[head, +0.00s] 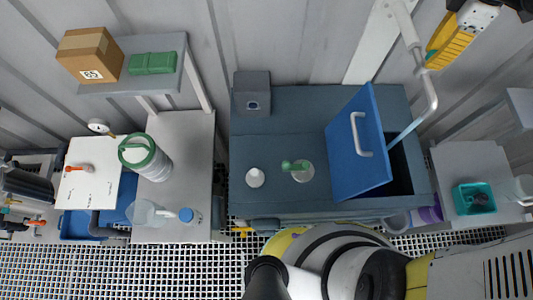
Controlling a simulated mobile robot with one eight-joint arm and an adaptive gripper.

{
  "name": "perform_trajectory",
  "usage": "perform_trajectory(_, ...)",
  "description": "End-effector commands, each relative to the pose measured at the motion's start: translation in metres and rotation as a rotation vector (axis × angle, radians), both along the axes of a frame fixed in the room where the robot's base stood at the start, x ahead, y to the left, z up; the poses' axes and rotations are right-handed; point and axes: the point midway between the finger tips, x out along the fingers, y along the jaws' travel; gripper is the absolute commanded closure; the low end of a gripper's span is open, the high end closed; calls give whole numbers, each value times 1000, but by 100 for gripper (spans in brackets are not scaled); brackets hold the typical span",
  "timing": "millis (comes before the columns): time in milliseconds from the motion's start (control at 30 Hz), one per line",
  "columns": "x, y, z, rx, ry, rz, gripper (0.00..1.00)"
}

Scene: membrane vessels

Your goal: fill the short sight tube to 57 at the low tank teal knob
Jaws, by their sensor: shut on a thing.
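I cannot pick out the short sight tube or its scale in the head view. No knob that is clearly teal shows; a small green handle or knob (290,166) sits by a pale round fitting (303,172) on the dark blue-grey bench unit (275,135). I cannot tell whether it belongs to the low tank. My gripper is not in view; only parts of my own body show at the bottom edge.
A blue lid (347,130) with a pale handle stands tilted beside a dark opening. A green-rimmed white vessel (150,160), a clear jug (146,214) and a blue-capped bottle (189,216) stand at left. A teal bin (474,198) sits at right. Grated floor lies in front.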

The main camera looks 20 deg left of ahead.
Motion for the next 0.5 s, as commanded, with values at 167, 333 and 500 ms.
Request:
perform_trajectory(167, 0, 0, -1, 0, 0, -235, 100)
perform_trajectory(333, 0, 0, -1, 0, 0, -367, 100)
perform_trajectory(500, 0, 0, -1, 0, 0, -586, 100)
